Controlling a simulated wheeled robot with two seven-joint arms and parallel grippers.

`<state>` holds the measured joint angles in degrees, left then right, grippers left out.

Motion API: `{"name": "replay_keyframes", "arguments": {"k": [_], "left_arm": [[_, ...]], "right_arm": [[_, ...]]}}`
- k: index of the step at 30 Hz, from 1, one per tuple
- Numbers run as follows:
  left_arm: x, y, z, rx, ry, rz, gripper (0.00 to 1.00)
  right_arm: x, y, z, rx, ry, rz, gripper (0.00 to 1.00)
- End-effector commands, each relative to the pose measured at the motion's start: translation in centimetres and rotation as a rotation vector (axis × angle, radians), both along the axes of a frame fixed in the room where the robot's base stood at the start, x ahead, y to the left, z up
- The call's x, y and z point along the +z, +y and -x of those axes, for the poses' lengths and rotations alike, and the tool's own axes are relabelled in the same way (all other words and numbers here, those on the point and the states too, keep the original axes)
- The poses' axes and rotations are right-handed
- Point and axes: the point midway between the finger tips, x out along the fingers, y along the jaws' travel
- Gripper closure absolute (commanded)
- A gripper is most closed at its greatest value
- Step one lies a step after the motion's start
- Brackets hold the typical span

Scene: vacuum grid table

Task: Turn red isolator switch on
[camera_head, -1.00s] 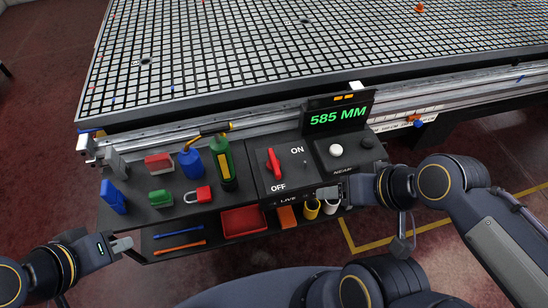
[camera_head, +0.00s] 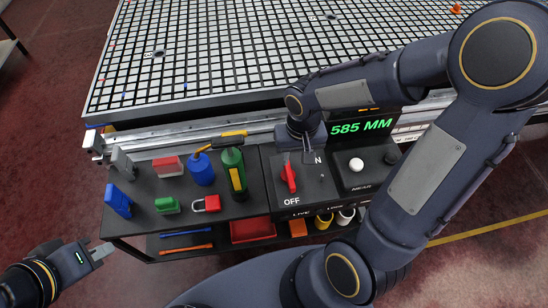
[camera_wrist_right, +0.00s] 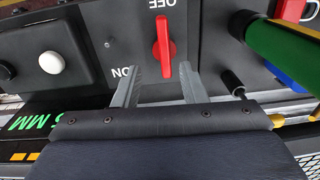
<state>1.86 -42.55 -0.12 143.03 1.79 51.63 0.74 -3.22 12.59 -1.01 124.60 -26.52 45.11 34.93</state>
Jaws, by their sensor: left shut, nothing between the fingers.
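The red isolator switch (camera_head: 289,178) is on a black panel, just above the OFF label in the head view. Its handle stands nearly in line between the OFF and ON labels. In the right wrist view the red switch (camera_wrist_right: 163,45) lies just beyond the fingertips. My right gripper (camera_wrist_right: 162,72) is open, its two fingers apart on either side of the handle's near end; contact cannot be told. In the head view the right gripper's fingers are largely hidden near the switch. My left gripper (camera_head: 103,251) is shut and empty, low at the left, away from the panel.
A white knob (camera_head: 356,165) and the 585 MM display (camera_head: 361,127) are to the right. The gridded table (camera_head: 250,60) lies behind. A lower shelf holds a red tray (camera_head: 252,230).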

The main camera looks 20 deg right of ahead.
Motion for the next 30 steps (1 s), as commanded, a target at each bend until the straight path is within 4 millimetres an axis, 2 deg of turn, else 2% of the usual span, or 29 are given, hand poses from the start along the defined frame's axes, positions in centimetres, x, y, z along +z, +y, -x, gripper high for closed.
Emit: {"name": "replay_keyframes", "arguments": {"k": [1,8,18,23,30], "left_arm": [[0.0,0.0,0.0,0.0,0.0,0.0,1.0],[-0.2,0.0,0.0,0.0,0.0,0.0,1.0],[-0.9,0.0,0.0,0.0,0.0,0.0,1.0],[-1.0,0.0,0.0,0.0,0.0,0.0,1.0],[-1.0,0.0,0.0,0.0,0.0,0.0,1.0]], "right_arm": [[-0.8,0.2,-0.3,0.004,0.015,0.012,0.62],[-2.8,0.3,-0.7,0.002,0.031,0.027,0.62],[-8.1,0.3,-0.6,0.004,0.031,0.026,0.62],[-9.2,0.3,-0.7,0.003,0.029,0.025,0.62],[-9.4,0.3,-0.7,0.003,0.027,0.025,0.62]]}}
